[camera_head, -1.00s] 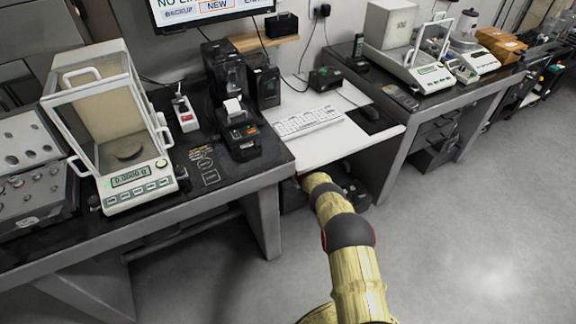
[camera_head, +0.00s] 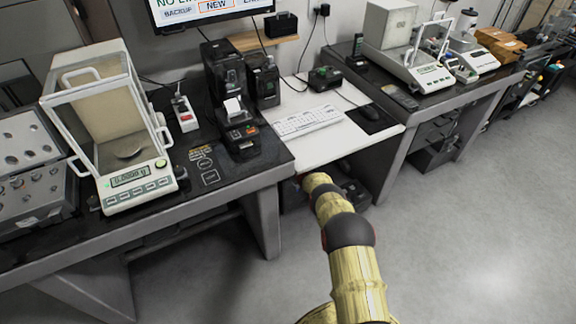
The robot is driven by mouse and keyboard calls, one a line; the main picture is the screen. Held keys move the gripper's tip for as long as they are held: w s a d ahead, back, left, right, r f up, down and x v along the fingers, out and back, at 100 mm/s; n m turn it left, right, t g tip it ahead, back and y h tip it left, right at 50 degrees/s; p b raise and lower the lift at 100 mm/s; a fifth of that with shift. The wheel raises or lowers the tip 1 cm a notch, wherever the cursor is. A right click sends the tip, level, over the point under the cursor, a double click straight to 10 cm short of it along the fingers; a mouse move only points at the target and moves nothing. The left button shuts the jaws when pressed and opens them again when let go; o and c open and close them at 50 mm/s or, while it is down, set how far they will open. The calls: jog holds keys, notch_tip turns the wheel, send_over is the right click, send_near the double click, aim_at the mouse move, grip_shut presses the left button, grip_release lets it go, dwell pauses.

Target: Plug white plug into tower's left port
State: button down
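My gripper is not in view. My arm reaches forward and its far end goes out of sight under the front edge of the white desk (camera_head: 340,145). I cannot make out a white plug; it may be hidden under the desk. Dark boxy equipment (camera_head: 356,193) shows partly in the shadow under the desk, right of my arm. I cannot tell whether it is the tower, and no port is visible on it.
A glass-sided balance (camera_head: 140,188), a white power strip (camera_head: 185,114) and a label printer (camera_head: 240,133) stand on the left dark table. A keyboard (camera_head: 306,121) lies on the white desk. Table legs (camera_head: 268,222) flank the desk opening. The floor (camera_head: 460,240) at right is clear.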

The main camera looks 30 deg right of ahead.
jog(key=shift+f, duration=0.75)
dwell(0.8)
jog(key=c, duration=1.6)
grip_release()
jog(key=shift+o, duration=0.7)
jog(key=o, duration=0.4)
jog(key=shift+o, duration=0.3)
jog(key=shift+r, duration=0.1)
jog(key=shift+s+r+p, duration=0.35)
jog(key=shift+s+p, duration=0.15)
jog(key=shift+p, duration=0.35)
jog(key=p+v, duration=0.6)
jog(key=p, duration=0.1)
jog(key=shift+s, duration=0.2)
